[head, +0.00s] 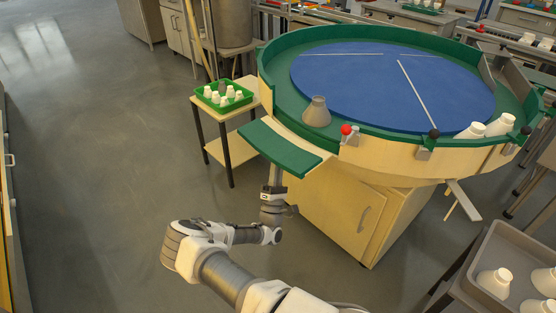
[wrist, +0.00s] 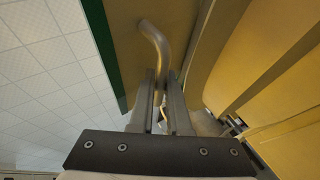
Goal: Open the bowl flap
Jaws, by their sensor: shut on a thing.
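The bowl flap (head: 280,147) stands out from the near left side of the round bowl, its green face upward and roughly level. A gap shows in the bowl rim behind it. My gripper (head: 277,177) is below the flap, pointing up, its fingertips partly hidden by it. In the wrist view, my gripper (wrist: 161,85) is shut on a bent metal handle (wrist: 157,38) fixed to the flap's wooden underside (wrist: 124,30), which has a green edge. The bowl (head: 440,158) has a wooden outside, a green rim and a blue disc.
A grey-brown bulb (head: 316,112) stands in the bowl by the gap. A red-knobbed lever (head: 347,131) and a black-knobbed lever (head: 433,135) are on the rim. A green crate (head: 247,100) of white bulbs sits on a side table. A grey tray (head: 508,241) is at right.

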